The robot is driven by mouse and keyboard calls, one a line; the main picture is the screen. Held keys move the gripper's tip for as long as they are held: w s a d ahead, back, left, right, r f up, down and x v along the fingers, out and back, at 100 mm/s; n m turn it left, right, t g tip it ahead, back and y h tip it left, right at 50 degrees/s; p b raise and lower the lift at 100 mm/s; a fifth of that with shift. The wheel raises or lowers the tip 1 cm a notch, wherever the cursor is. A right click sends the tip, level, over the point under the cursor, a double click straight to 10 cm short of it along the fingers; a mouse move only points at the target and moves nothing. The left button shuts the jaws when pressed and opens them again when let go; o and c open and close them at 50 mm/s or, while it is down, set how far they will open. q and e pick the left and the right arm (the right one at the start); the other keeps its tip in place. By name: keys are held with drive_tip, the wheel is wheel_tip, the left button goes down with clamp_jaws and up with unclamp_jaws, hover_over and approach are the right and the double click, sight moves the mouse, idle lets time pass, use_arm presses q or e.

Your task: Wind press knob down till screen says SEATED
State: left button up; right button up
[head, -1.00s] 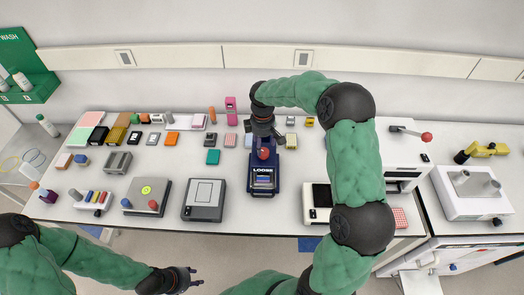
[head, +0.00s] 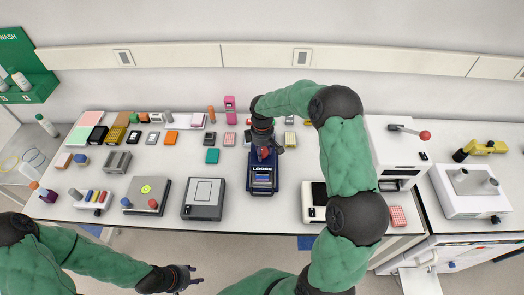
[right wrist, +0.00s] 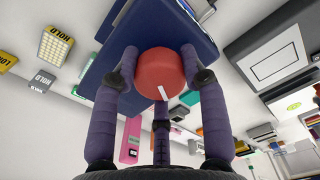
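The dark blue press (head: 262,184) stands on the bench in the middle of the head view. Its screen (head: 262,174) reads LOOSE. Its red knob (right wrist: 160,73), with a white mark on its face, fills the middle of the right wrist view. My right gripper (head: 264,150) is at the top of the press. Its purple fingers lie around the knob and appear to touch its sides; in the head view the gripper hides most of the knob. My left gripper (head: 192,278) is open and empty in front of the bench, far from the press.
A grey box with a pale panel (head: 204,199) stands just left of the press. A white device with a dark screen (head: 315,202) stands to its right, partly behind my right arm. Several small blocks and racks cover the bench's left side. A narrow strip beside the press is clear.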

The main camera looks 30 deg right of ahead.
drive_tip(key=shift+a, duration=0.1)
drive_tip(key=shift+w+f+m+b, duration=0.1)
drive_tip(key=shift+m+b, duration=0.95)
drive_tip(key=shift+m, duration=0.35)
drive_tip(key=shift+m+b, duration=0.7)
drive_tip(key=shift+m, duration=0.8)
drive_tip(key=o, duration=1.1)
drive_tip(key=shift+c, duration=0.2)
drive_tip(key=shift+o, duration=0.2)
drive_tip(key=shift+w, duration=0.15)
